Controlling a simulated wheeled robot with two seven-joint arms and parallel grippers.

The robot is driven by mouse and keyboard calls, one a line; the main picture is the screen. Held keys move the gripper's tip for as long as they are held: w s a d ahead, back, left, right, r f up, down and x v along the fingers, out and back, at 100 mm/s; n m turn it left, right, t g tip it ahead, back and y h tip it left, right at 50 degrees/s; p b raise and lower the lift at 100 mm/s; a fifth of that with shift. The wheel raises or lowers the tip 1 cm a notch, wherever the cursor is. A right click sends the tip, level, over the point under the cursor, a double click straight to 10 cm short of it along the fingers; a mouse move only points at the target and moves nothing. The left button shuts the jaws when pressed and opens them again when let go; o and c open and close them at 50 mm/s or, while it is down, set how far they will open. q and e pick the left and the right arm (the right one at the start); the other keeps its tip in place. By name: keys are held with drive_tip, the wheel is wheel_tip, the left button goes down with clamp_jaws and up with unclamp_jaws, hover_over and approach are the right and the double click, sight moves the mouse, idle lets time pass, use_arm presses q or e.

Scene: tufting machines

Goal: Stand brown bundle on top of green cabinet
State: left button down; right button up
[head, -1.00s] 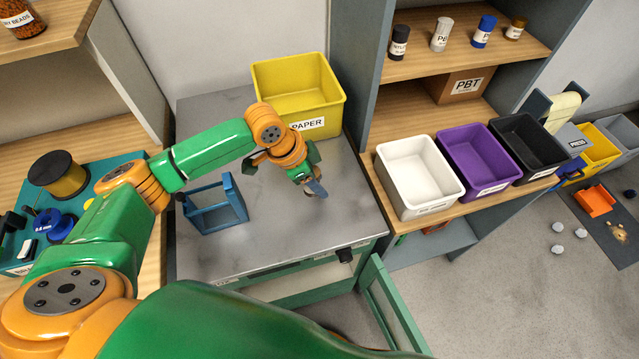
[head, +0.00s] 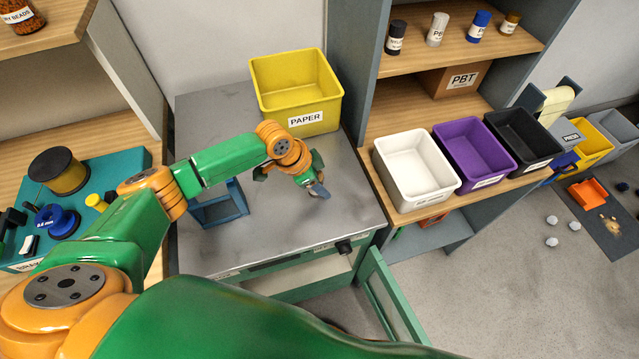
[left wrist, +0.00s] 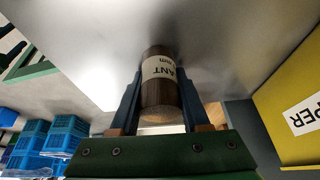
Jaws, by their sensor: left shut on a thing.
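The brown bundle (left wrist: 160,97), a short dark brown cylinder with a white label around it, sits between the fingers of my left gripper in the left wrist view. My left gripper (head: 320,192) is shut on it, above the right part of the grey top of the green cabinet (head: 290,228) in the head view. The gripper and arm hide the bundle in the head view. The grey top also shows in the left wrist view (left wrist: 85,50). I cannot tell whether the bundle touches it. My right gripper is not in view.
A yellow PAPER bin (head: 297,88) stands at the back of the cabinet top. A blue open frame (head: 222,204) stands on its left part, beside my arm. A green door (head: 392,300) hangs open at the front. White (head: 415,168) and purple (head: 474,153) bins stand on the right shelf.

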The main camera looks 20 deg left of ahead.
use_arm(q)
drive_tip(key=shift+c, duration=1.9)
unclamp_jaws()
drive_tip(key=shift+s+a+f, duration=0.1)
drive_tip(key=shift+s+f, duration=0.35)
drive_tip(key=shift+f, duration=0.2)
drive_tip(key=shift+r, duration=0.1)
drive_tip(key=r, duration=0.2)
drive_tip(key=r+p, duration=0.1)
drive_tip(key=shift+w+a+r, duration=0.3)
drive_tip(key=shift+a, duration=0.05)
drive_tip(key=v, duration=0.9)
drive_tip(key=shift+r, duration=0.3)
drive_tip(key=shift+s, duration=0.1)
